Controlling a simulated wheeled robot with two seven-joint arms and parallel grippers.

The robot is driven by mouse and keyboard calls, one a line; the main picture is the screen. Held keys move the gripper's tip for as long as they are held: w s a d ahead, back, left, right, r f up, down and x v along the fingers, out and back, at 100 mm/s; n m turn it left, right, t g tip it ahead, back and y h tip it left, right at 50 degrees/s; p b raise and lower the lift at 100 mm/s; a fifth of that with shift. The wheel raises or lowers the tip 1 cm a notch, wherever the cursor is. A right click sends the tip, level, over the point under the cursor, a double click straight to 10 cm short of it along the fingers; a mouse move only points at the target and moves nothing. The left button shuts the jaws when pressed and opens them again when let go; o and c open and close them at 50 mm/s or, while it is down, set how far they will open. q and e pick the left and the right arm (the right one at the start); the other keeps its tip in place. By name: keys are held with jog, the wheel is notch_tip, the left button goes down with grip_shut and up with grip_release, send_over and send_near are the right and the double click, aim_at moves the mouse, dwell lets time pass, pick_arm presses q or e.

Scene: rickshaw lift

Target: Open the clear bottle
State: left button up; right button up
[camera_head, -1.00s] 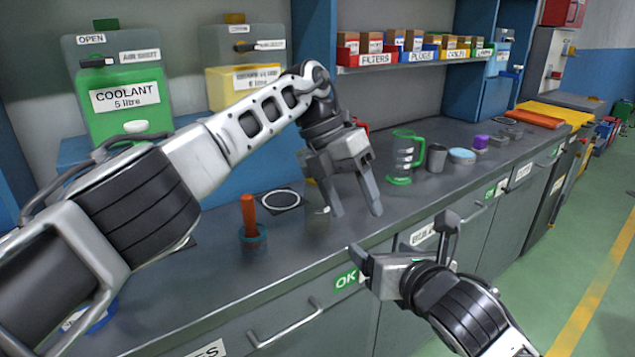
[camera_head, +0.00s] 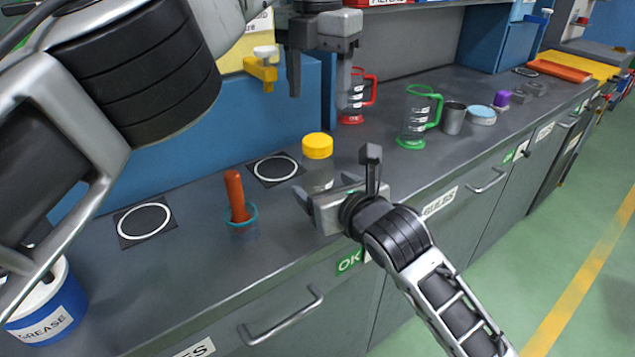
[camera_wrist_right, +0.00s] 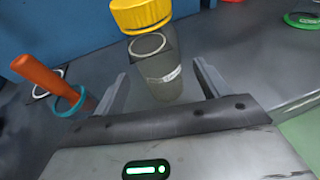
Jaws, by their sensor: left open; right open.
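The clear bottle (camera_head: 318,180) stands upright on the grey bench, with a yellow cap (camera_head: 317,146) on top. My right gripper (camera_head: 337,177) is open and low at the bottle's front side. In the right wrist view the bottle's see-through body (camera_wrist_right: 165,78) shows between the two spread fingers, with gaps on both sides, and the yellow cap (camera_wrist_right: 140,14) is at the top edge. My left gripper (camera_head: 318,92) is open and empty, fingers pointing down, above and behind the bottle in the picture. The bottle's lower part is partly hidden by my right gripper.
An orange-handled tool in a teal-rimmed holder (camera_head: 243,212) stands left of the bottle. Ringed black mats (camera_head: 145,221) lie on the bench. Red-handled (camera_head: 355,98) and green-handled jugs (camera_head: 415,120) and a grey cup (camera_head: 453,119) stand to the right. A blue grease tub (camera_head: 45,310) is at lower left.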

aim_at(314, 178)
jog(key=x, duration=0.5)
jog(key=shift+w+a+f, duration=0.1)
jog(key=shift+w+a, duration=0.05)
jog(key=shift+w, duration=0.25)
jog(key=shift+c, duration=0.2)
